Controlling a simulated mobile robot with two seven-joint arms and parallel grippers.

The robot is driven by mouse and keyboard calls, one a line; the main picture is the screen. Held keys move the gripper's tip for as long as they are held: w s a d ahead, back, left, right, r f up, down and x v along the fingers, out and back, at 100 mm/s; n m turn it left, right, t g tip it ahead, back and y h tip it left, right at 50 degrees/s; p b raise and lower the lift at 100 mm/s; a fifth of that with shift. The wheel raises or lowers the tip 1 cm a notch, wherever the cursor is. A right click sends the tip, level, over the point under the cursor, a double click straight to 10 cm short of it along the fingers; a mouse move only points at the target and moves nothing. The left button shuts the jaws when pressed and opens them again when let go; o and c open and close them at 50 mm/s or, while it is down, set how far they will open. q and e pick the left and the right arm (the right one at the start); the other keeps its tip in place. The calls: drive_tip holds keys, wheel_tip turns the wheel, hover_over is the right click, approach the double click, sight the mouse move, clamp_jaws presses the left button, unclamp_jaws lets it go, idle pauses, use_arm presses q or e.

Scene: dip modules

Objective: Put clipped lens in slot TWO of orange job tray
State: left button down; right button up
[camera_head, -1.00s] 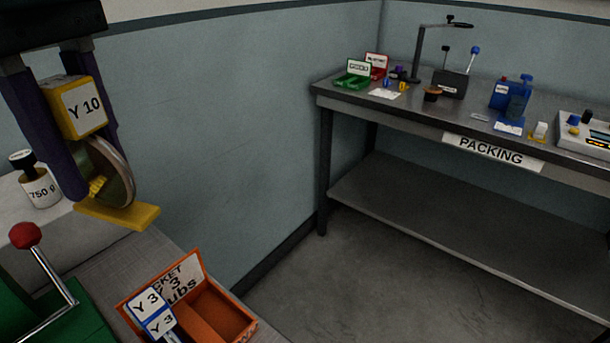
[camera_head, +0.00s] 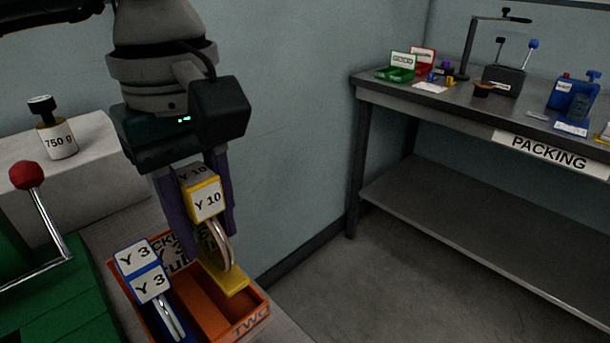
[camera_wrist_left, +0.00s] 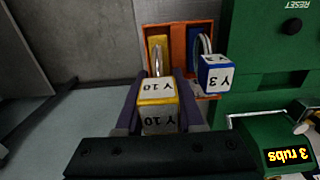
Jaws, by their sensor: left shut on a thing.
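The clipped lens (camera_head: 222,246) is a round lens with a yellow Y 10 block (camera_head: 207,203) above and a yellow foot below. My left gripper (camera_head: 208,240) is shut on it and holds it upright. The orange job tray (camera_head: 252,324) lies below, with TWO on its front right wall. The yellow foot overlaps the tray's right compartment; I cannot tell whether it touches the floor. A blue-framed Y 3 lens (camera_head: 152,286) stands in the left compartment. The left wrist view shows the Y 10 block (camera_wrist_left: 157,95) between my fingers and the tray (camera_wrist_left: 179,42) beyond. My right gripper is not seen.
A green fixture (camera_head: 60,305) with a red-knobbed lever (camera_head: 27,175) stands left of the tray. A 750 g weight (camera_head: 57,135) sits on a pale block behind it. The grey packing bench (camera_head: 440,115) is far right, across open floor.

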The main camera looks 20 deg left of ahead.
sight(214, 262)
use_arm(q)
wheel_tip(214, 262, down, 4)
drive_tip(key=b, duration=0.2)
drive_tip(key=shift+s+f+b, duration=0.1)
drive_tip(key=shift+f+b, duration=0.1)
drive_tip(key=shift+b, duration=0.1)
drive_tip(key=shift+f, duration=0.3)
drive_tip(key=shift+r, duration=0.1)
drive_tip(key=c, duration=0.5)
unclamp_jaws()
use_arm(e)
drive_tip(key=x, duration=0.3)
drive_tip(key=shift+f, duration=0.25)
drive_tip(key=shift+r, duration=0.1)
use_arm(q)
drive_tip(key=shift+r, duration=0.25)
wheel_tip(214, 262, up, 12)
drive_tip(key=shift+f, duration=0.15)
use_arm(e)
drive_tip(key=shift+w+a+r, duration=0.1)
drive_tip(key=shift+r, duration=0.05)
